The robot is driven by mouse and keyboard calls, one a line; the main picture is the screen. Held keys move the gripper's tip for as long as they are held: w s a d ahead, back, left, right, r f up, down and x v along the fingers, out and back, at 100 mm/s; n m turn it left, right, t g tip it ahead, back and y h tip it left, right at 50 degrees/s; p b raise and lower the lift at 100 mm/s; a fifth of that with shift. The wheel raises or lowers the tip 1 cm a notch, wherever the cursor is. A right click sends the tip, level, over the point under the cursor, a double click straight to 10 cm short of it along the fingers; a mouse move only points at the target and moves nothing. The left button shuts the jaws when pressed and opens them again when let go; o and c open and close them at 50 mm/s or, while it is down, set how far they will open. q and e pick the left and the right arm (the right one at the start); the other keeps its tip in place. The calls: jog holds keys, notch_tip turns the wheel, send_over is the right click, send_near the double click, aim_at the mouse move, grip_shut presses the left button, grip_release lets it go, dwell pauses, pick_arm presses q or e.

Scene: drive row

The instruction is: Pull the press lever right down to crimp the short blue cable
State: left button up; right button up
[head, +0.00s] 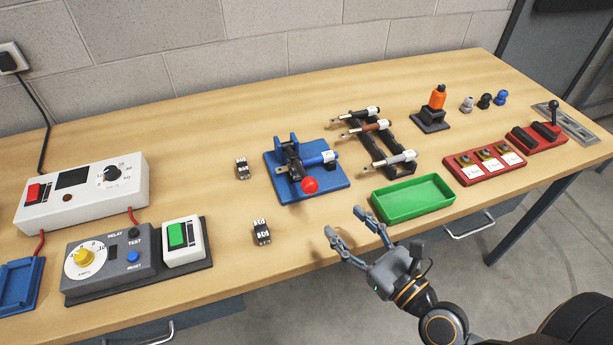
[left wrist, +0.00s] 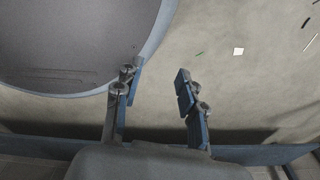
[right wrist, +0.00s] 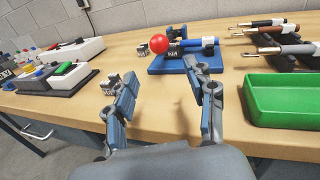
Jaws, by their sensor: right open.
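The blue crimp press (head: 305,175) stands on the middle of the bench, and it also shows in the right wrist view (right wrist: 180,66). Its lever ends in a red ball (head: 310,184), low at the press's front edge in the head view; the ball also shows in the right wrist view (right wrist: 159,43). My right gripper (head: 343,222) is open and empty in front of the press, apart from the ball. My left gripper (left wrist: 153,82) is open and empty over the floor, beside a grey rounded shape.
A green tray (head: 413,198) is right of the press. A rack (head: 376,143) with several cables stands behind it. Two small relays (head: 261,232) lie left of the press. A tester box (head: 108,262) and white power unit (head: 84,190) fill the left end. Bare bench lies before the press.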

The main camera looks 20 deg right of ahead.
aim_at(315, 191)
jog(key=shift+w+a+r+p, duration=0.1)
jog(key=shift+w+r+p, duration=0.2)
jog(key=shift+w, duration=0.05)
jog(key=p+x, duration=0.1)
jog(key=x, duration=0.3)
jog(key=shift+w+a+p, duration=0.15)
jog(key=shift+w+p, duration=0.15)
jog(key=shift+p, duration=0.05)
jog(key=p+x, duration=0.1)
jog(key=x, duration=0.4)
jog(key=shift+w+a+f, duration=0.1)
jog(key=shift+w+f, duration=0.1)
jog(key=shift+w, duration=0.1)
jog(key=shift+w+a+f, duration=0.1)
jog(key=shift+w+a, duration=0.1)
jog(key=shift+w, duration=0.45)
pick_arm(q)
jog(key=r, duration=0.2)
jog(key=s+r, duration=0.1)
jog(key=shift+s+d+r, duration=0.15)
jog(key=shift+r, duration=0.2)
jog(key=shift+s, duration=0.1)
pick_arm(e)
jog(key=shift+c, duration=0.6)
pick_arm(q)
jog(key=shift+s, duration=0.4)
pick_arm(e)
grip_shut()
